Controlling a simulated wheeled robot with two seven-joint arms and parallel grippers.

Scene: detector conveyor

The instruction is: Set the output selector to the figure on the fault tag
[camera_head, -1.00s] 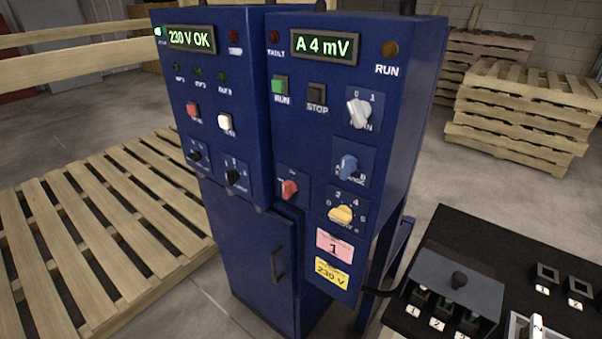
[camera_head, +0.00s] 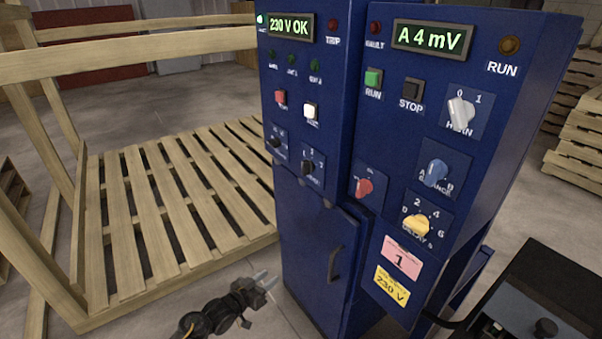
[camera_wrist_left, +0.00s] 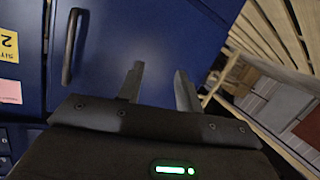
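The left blue cabinet carries a black rotary knob (camera_head: 313,167) low on its front, with small figures around it and a label too small to read surely. A smaller black knob (camera_head: 276,142) sits to its left. A pink tag (camera_head: 401,260) showing a 1 is on the right cabinet's lower front, above a yellow tag (camera_head: 392,285) reading 230 V. My left gripper (camera_head: 266,279) is low in front of the cabinets, apart from them, below the knobs. In the left wrist view its fingers (camera_wrist_left: 158,80) are apart and empty. My right gripper is not in view.
The right cabinet has a red knob (camera_head: 364,187), a yellow knob (camera_head: 417,226), a blue knob (camera_head: 437,173) and a silver knob (camera_head: 461,112). A door handle (camera_head: 334,264) sticks out below. Wooden pallets (camera_head: 170,215) lie left. A dark bench (camera_head: 545,285) stands right.

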